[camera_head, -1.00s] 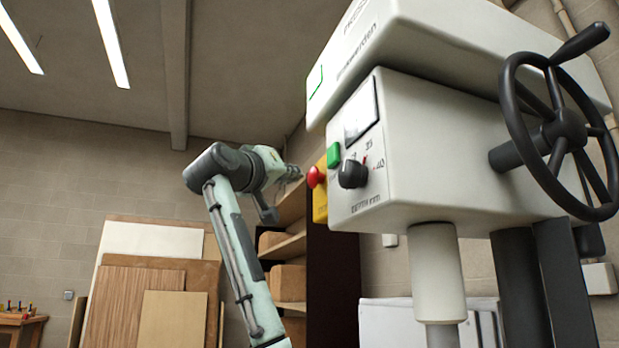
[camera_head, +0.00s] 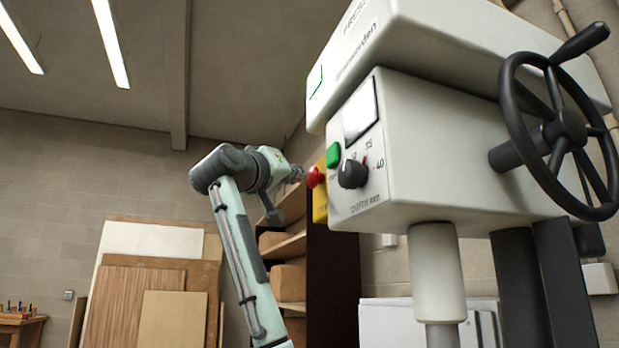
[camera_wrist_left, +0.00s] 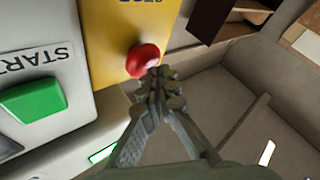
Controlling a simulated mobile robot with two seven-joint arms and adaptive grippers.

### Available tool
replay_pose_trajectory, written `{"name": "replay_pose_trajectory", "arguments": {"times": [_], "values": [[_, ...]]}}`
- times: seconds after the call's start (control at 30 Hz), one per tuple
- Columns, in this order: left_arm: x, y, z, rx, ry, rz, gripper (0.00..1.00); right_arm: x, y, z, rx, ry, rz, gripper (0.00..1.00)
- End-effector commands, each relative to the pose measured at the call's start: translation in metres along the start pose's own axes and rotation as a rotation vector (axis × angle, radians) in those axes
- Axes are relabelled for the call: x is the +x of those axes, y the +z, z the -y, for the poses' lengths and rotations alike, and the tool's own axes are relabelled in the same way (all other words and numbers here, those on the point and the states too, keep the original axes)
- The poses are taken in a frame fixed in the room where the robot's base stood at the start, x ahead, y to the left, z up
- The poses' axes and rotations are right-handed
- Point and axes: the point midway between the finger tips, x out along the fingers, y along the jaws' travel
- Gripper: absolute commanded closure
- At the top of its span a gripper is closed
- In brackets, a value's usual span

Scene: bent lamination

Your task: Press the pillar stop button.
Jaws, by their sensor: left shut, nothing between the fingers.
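The red stop button (camera_head: 315,177) is a mushroom knob on a yellow plate (camera_head: 320,200) at the left side of the white press head. In the left wrist view the red button (camera_wrist_left: 143,60) stands on the yellow plate (camera_wrist_left: 110,30). My left gripper (camera_head: 298,173) is shut and empty, its tips right at the button in the head view. In the left wrist view its closed fingertips (camera_wrist_left: 160,78) overlap the button's lower edge; I cannot tell whether they touch it. My right gripper is not in view.
A green start button (camera_head: 334,155) and black dial (camera_head: 352,173) sit beside the plate. The black handwheel (camera_head: 565,130) juts out at right. Shelves (camera_head: 290,245) stand behind my left arm, and boards (camera_head: 150,280) lean on the back wall.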

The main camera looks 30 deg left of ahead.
Motion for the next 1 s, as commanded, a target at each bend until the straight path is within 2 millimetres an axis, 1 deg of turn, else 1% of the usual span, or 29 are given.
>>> {"name": "replay_pose_trajectory", "arguments": {"times": [1.0], "values": [[0.0062,0.0046,-0.0043,-0.001,0.000,0.001,1.00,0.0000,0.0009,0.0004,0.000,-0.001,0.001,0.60]]}}
